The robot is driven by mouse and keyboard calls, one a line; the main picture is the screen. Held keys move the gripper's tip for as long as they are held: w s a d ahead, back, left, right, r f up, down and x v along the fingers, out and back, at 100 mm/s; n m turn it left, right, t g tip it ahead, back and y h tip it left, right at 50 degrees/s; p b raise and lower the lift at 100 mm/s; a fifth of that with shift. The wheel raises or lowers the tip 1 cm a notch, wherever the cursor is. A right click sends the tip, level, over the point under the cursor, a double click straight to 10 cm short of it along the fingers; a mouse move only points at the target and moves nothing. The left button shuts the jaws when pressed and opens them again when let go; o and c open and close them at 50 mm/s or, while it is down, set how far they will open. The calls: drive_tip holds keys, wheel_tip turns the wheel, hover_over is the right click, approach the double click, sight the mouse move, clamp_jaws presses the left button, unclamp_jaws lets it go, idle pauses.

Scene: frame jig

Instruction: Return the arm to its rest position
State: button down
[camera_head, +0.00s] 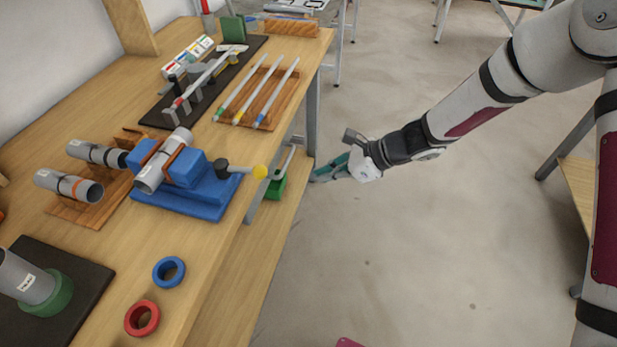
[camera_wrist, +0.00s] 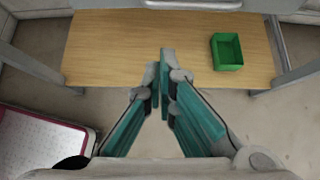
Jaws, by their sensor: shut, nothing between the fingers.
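My gripper (camera_head: 318,176) hangs at the end of my outstretched arm, over the open floor just right of the workbench in the head view. Its teal fingers point left toward the bench's lower shelf. In the wrist view my gripper (camera_wrist: 160,62) has its fingertips together with nothing between them. My arm reaches in from the upper right. The rest position itself is not marked in either view.
The workbench (camera_head: 215,262) at left carries a blue fixture (camera_head: 205,200), tubes, rods and rings. A green bin (camera_wrist: 228,52) sits on the lower shelf (camera_wrist: 120,45). A bench leg (camera_head: 312,115) stands near my gripper. Another table (camera_head: 578,185) is at right. Floor between is clear.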

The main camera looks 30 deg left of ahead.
drive_tip(key=s+d+r+n+t+h+p, duration=0.15)
drive_tip(key=s+d+r+n, duration=0.3)
drive_tip(key=d+r, duration=0.65)
drive_tip(key=s+d+r+n+t+h+p, duration=0.1)
drive_tip(key=s+d+r+n+h, duration=0.3)
drive_tip(key=d+r, duration=0.65)
drive_tip(key=s+d+r+n+t+h+p, duration=0.1)
drive_tip(key=s+d+r+n+t+h, duration=0.1)
drive_tip(key=s+d+r, duration=0.3)
drive_tip(key=s+d+r+n+t+h+p, duration=0.1)
drive_tip(key=s+d+r+n, duration=0.4)
drive_tip(key=s+d, duration=0.5)
drive_tip(key=shift+s+d+r+t+h+p, duration=0.2)
drive_tip(key=shift+d+r+t+h+p, duration=0.25)
drive_tip(key=shift+d, duration=0.65)
drive_tip(key=shift+r, duration=0.15)
